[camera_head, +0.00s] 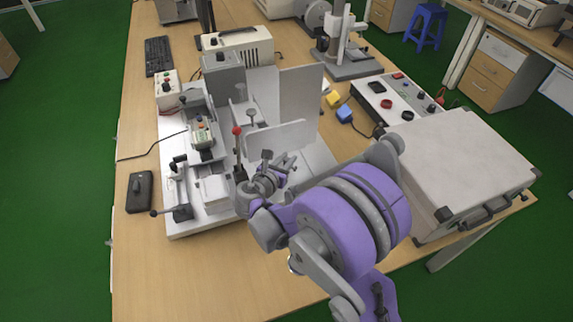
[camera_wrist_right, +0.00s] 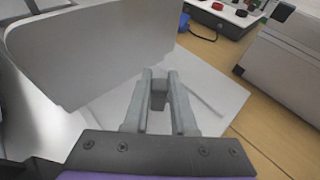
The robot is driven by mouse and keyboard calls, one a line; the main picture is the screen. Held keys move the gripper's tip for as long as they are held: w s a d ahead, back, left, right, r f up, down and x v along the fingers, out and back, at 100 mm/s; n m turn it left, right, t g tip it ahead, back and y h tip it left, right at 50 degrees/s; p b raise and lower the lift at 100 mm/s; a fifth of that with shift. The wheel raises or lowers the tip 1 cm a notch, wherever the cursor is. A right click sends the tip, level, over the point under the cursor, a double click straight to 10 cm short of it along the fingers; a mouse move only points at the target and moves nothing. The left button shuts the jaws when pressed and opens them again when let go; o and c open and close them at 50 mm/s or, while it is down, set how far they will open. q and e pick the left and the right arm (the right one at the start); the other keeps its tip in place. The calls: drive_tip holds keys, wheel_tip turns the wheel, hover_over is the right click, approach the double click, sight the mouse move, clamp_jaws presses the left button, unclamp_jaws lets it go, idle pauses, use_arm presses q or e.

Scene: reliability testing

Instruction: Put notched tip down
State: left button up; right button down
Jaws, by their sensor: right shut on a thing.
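My right gripper (camera_head: 272,168) is low beside the white machine with upright plates, in the middle of the head view. In the right wrist view the gripper (camera_wrist_right: 159,98) has its two fingers closed on a small dark grey block (camera_wrist_right: 158,88). This block may be the notched tip; I cannot make out a notch on it. Beyond the fingers lies a flat white plate (camera_wrist_right: 210,92), and I cannot tell how high the block is above it. My left gripper is not in view.
A pale upright panel (camera_wrist_right: 95,50) stands close left of the fingers. A red-knobbed lever (camera_head: 237,131) is near my gripper. A grey case (camera_head: 455,160) stands right, a control box (camera_head: 385,100) behind it. The table (camera_head: 190,275) is clear at front left.

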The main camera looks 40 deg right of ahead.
drive_tip(key=shift+f, duration=1.05)
drive_tip(key=shift+f, duration=0.15)
drive_tip(key=c, duration=0.7)
unclamp_jaws()
drive_tip(key=shift+c, duration=0.2)
